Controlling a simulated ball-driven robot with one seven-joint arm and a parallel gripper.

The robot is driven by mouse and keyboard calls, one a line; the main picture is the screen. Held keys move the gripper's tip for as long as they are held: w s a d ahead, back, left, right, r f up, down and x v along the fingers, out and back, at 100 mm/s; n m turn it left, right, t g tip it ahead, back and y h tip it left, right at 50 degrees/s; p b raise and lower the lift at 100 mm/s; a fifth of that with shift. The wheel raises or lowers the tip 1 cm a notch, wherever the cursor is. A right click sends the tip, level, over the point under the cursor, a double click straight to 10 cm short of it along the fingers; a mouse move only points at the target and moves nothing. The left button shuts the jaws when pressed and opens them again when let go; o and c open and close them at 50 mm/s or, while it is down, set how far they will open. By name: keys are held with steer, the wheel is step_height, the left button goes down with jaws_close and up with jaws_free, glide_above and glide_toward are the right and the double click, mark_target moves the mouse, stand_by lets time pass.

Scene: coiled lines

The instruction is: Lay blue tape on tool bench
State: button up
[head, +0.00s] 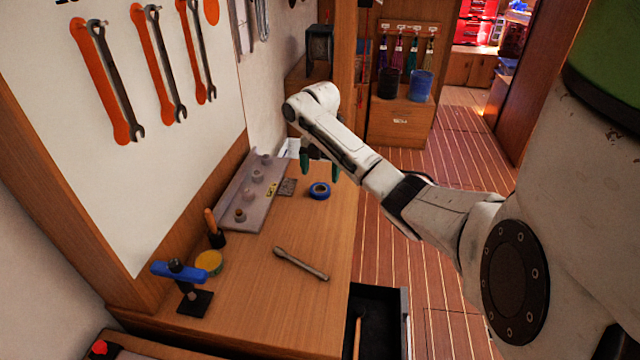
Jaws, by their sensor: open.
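The blue tape (319,190) is a small blue ring with a dark centre. It lies flat on the wooden tool bench (240,290), near the bench's far right part. My gripper (320,172) is above and just behind the tape, at the far end of the bench. Its green-tipped fingers are apart and point down, with nothing seen between them. The tape and the fingers appear apart, though the exact gap cannot be told from this view.
A grey tray with several pegs (240,197) runs along the wall. A blue-handled tool (184,285), a yellow round tin (209,262) and an orange-handled tool (213,230) stand at left. An open drawer (378,320) juts out at front right.

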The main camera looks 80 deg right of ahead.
step_height(320, 180, up, 6)
steer(key=shift+r+p, duration=0.25)
steer(key=shift+p, duration=0.05)
